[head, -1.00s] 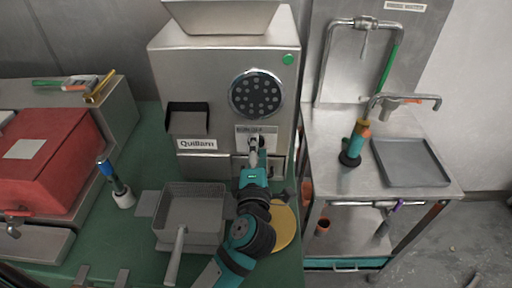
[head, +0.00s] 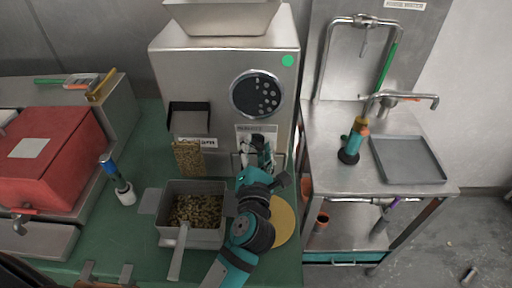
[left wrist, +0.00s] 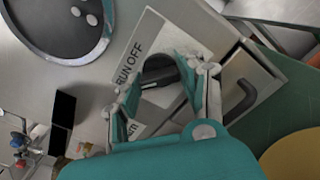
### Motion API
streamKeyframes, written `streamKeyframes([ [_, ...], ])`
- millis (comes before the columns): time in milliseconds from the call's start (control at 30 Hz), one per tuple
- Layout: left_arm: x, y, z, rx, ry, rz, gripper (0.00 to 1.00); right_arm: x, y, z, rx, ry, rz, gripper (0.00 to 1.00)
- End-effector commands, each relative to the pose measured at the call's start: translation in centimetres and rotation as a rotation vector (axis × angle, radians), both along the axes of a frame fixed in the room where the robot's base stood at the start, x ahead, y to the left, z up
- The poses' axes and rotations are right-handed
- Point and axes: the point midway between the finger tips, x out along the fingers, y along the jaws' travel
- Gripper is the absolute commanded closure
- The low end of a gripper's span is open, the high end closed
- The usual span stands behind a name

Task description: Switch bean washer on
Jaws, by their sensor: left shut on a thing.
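The steel machine (head: 222,75) stands at the middle back of the head view, with a round dark window and a green dot on its front. Its small black switch (left wrist: 160,70) sits on a plate marked RUN and OFF in the left wrist view. My left gripper (head: 256,155) is at the lower right of the machine's front, its fingers around the switch and shut on it, partly covering the plate. A stream of beans (head: 188,158) falls from the spout into a metal box (head: 160,238), where beans lie. My right gripper is not in view.
A red box (head: 45,160) is at the left, with a blue-tipped tool (head: 115,178) beside it. A yellow disc (head: 284,222) lies right of my left arm. A steel sink stand (head: 335,170) with a grey tray (head: 408,160) is at the right.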

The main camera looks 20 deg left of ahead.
Motion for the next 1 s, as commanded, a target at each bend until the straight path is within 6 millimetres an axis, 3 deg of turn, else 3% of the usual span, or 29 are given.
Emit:
streamKeyframes([
  [567,-0.02,-0.02,-0.09,-0.035,-0.007,0.000,0.92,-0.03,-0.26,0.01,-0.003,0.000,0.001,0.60],
  [600,-0.02,-0.02,-0.09,-0.035,-0.007,0.000,0.57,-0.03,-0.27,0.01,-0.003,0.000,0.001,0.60],
  [700,-0.01,-0.02,-0.08,-0.034,-0.007,0.000,0.44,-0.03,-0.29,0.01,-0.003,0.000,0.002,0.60],
  [767,0.00,-0.02,-0.07,-0.034,-0.008,0.000,0.37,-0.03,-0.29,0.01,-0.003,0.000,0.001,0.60],
  [1000,-0.03,-0.01,-0.03,-0.033,-0.008,0.000,0.37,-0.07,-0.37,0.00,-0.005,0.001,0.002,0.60],
])
